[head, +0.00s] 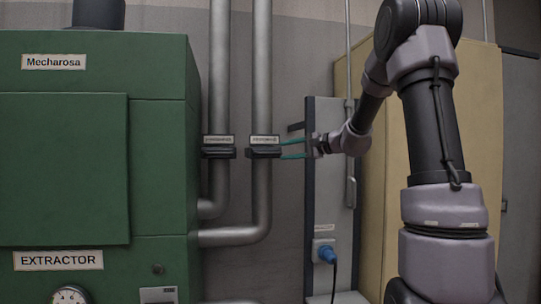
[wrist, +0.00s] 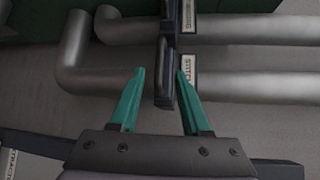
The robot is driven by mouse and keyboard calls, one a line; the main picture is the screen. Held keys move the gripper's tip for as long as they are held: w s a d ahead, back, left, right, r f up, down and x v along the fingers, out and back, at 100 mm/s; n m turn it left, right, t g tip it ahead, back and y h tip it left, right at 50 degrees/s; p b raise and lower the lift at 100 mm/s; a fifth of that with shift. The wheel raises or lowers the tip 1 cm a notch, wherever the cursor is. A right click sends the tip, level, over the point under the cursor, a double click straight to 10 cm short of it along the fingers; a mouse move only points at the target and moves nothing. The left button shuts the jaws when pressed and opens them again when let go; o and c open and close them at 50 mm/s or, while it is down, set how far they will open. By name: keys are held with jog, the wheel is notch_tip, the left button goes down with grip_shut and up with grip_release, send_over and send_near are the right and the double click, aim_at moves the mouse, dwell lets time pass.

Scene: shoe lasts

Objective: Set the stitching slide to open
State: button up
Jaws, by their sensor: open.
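The stitching slide (head: 264,153) is a dark flat plate across the right-hand grey pipe, under a small white label (head: 265,140). In the wrist view the label beside the slide (wrist: 164,95) begins "STITC"; the rest is hard to read. My gripper (head: 282,149) reaches in from the right with its teal fingers apart, one above and one below the level of the slide's right end. In the wrist view my gripper (wrist: 160,73) has one finger on each side of the slide's end. The right finger looks very close to it; I cannot tell whether it touches.
A second dark slide (head: 219,153) with its own label crosses the neighbouring left pipe. The green extractor cabinet (head: 160,180) stands at the left. A grey panel (head: 322,190) with a blue plug (head: 327,253) stands at the right, beside a yellow cabinet (head: 385,210).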

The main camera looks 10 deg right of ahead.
aim_at(271, 154)
jog(key=x, duration=0.8)
jog(key=shift+c, duration=0.4)
grip_shut()
jog(key=shift+s, duration=0.1)
dwell(0.8)
